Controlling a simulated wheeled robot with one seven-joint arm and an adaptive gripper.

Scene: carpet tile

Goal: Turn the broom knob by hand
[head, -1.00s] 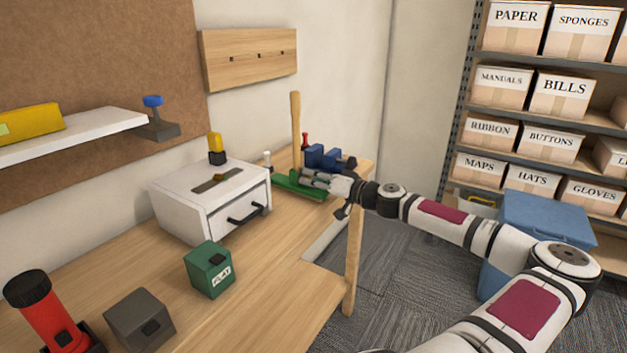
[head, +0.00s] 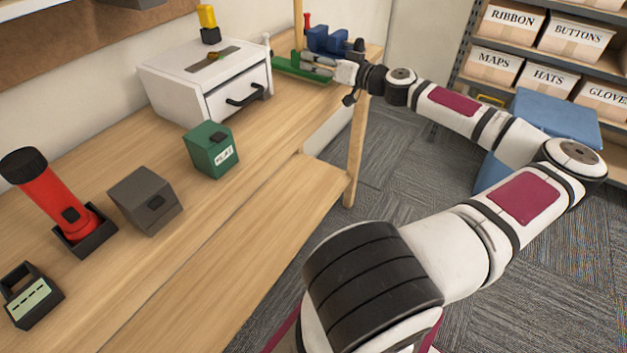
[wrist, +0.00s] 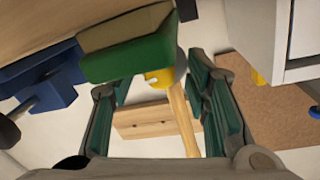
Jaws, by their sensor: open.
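The broom stands near the far end of the bench, its wooden handle (head: 298,14) upright and cut off by the top edge of the head view. Its green head (head: 290,68) is low beside my gripper (head: 312,63). In the wrist view the green head (wrist: 128,57) with tan bristles is at the top, and the wooden handle (wrist: 183,120) runs down from it. A yellow knob (wrist: 158,78) sits where handle and head meet, partly covered by the head. My gripper (wrist: 160,85) is open, its green-padded fingers on either side of the knob. I cannot tell whether they touch it.
A blue vise (head: 328,40) stands just behind my gripper. A white drawer cabinet (head: 180,85) is to the left. A green box (head: 210,152), grey block (head: 145,200) and red flashlight (head: 50,190) stand nearer on the bench. Bare bench top lies between.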

